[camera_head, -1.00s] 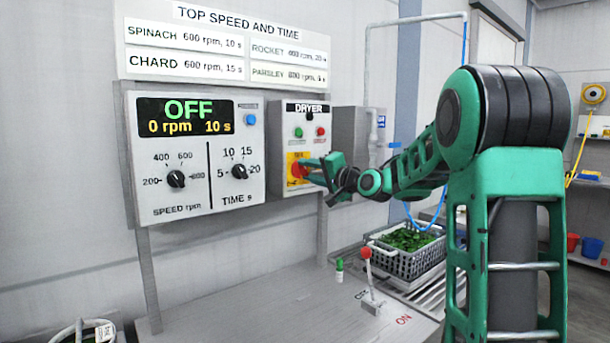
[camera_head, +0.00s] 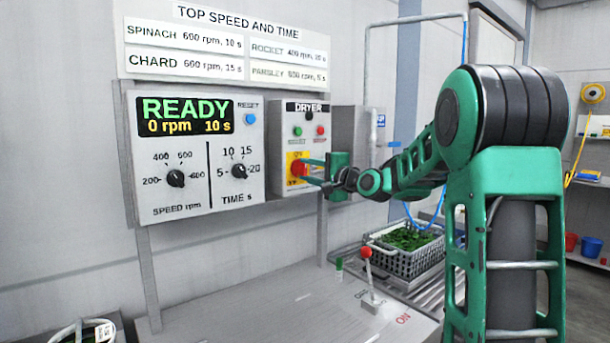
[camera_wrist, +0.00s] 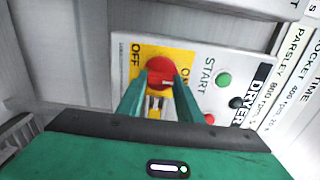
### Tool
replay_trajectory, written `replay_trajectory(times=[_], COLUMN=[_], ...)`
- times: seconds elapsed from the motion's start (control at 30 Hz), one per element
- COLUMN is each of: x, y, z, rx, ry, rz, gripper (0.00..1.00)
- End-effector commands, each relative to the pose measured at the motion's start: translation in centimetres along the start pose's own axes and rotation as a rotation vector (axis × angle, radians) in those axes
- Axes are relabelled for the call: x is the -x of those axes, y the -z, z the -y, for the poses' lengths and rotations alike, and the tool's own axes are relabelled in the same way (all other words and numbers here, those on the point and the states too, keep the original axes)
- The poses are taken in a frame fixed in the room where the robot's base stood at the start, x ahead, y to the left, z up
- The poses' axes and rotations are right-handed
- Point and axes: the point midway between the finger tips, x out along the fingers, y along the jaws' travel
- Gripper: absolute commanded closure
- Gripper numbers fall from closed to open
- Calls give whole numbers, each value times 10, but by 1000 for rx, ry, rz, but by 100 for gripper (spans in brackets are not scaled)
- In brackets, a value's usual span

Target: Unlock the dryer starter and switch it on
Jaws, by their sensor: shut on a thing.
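The dryer starter box (camera_head: 309,109) hangs on the panel, with a green start button (camera_head: 297,132) and a red button (camera_head: 320,131). Below them a red rotary switch (camera_head: 298,169) sits on a yellow plate with OFF and ON marks. In the wrist view the switch (camera_wrist: 160,72) is between my fingers. My gripper (camera_head: 309,171) is shut on the red switch. A metal part (camera_wrist: 153,104) shows on the yellow plate between my fingers; I cannot tell clearly what it is. The control display (camera_head: 186,117) reads READY, 0 rpm, 10 s.
Speed and time knobs (camera_head: 176,179) and a blue reset button (camera_head: 250,118) are left of the starter. A red-knobbed lever (camera_head: 366,252) stands on the bench below. A crate of greens (camera_head: 378,262) stands behind it.

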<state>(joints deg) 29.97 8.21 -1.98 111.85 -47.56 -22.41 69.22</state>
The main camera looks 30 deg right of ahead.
Motion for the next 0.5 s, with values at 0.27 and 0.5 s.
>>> replay_trajectory(times=[0.27, 0.5], x=[1, 0], y=[3, 2], z=[-4, -2], rx=[-3, -1], ry=[-7, -4], rz=[-5, -3], gripper=[51, 49])
